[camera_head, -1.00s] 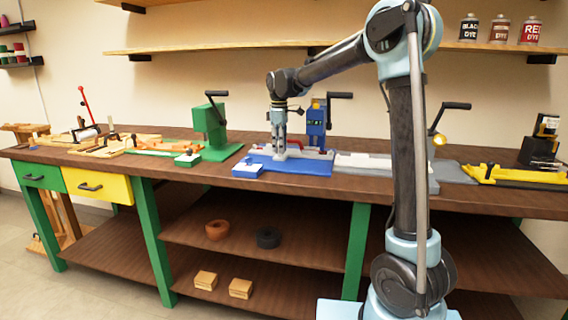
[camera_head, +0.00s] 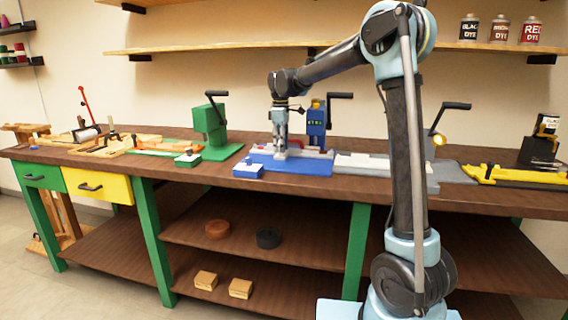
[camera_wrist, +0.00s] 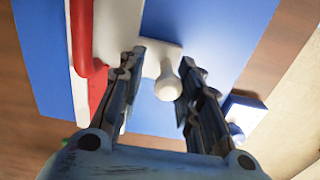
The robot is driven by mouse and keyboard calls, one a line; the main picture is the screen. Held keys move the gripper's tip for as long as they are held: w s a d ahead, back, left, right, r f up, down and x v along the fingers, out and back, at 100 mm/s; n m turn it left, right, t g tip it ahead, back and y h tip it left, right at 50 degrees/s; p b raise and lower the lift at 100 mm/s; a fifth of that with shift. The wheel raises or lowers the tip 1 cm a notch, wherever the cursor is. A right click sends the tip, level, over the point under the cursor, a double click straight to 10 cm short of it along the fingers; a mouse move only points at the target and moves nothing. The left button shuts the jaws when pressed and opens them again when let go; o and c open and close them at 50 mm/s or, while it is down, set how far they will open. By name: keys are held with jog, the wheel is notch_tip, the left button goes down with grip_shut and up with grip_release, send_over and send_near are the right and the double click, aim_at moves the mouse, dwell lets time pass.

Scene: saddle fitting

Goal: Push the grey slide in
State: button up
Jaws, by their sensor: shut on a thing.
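My gripper (camera_head: 281,154) is over the blue fixture (camera_head: 300,166) on the bench. In the wrist view my gripper (camera_wrist: 160,85) has its fingers on either side of a pale round-ended knob (camera_wrist: 168,84), shut on it. The knob stands on a light grey piece (camera_wrist: 154,54), which I take for the grey slide, lying on the blue base (camera_wrist: 205,25). A red rail (camera_wrist: 84,40) runs beside a pale strip on the left of that view. In the head view my gripper partly hides the slide, so its exact seating cannot be told.
A blue upright with a black lever (camera_head: 317,122) stands just behind my gripper. A small blue block with a white top (camera_head: 248,170) is at the front left. A green press (camera_head: 210,126) stands left, a grey fixture (camera_head: 432,180) and a yellow one (camera_head: 510,176) right.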

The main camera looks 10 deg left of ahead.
jog(key=o, duration=0.5)
jog(key=shift+w, duration=0.15)
jog(key=shift+r, duration=3)
